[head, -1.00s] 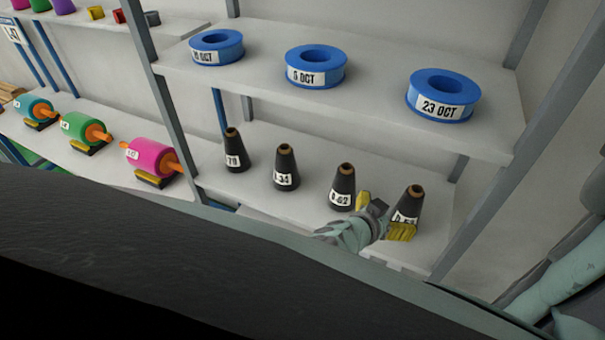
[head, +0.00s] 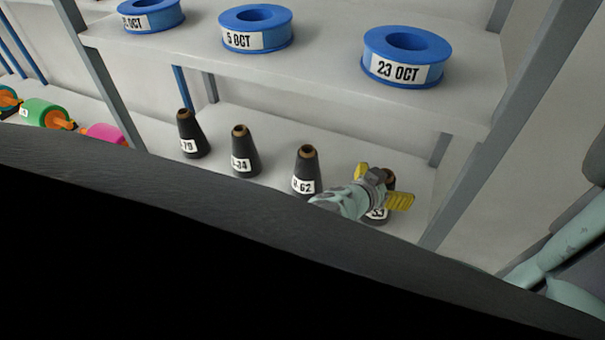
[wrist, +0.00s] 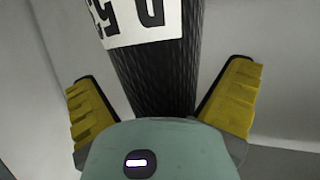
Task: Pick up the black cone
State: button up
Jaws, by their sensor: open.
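Several black cones with brown tops and white labels stand upright in a row on the lower shelf. In the head view they include a left cone (head: 192,134), a second cone (head: 243,152) and a third cone (head: 305,172). The rightmost black cone (head: 380,216) is partly hidden behind my gripper (head: 382,187). My gripper is open, its yellow fingers spread. In the wrist view the cone with its white label (wrist: 150,60) runs between the two open fingers, with a gap on each side. My gripper (wrist: 163,105) is not closed on it.
The upper shelf (head: 300,85) carries blue rings (head: 408,57) with date labels. Grey posts (head: 480,150) frame the rack. A green roll (head: 46,112) and a pink roll (head: 103,133) lie at the left. Free shelf room shows behind the cones.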

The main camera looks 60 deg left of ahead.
jog(key=shift+w+a+f, duration=0.15)
jog(key=shift+w, duration=0.3)
jog(key=shift+s, duration=0.1)
jog(key=shift+c, duration=0.5)
jog(key=c, duration=1.4)
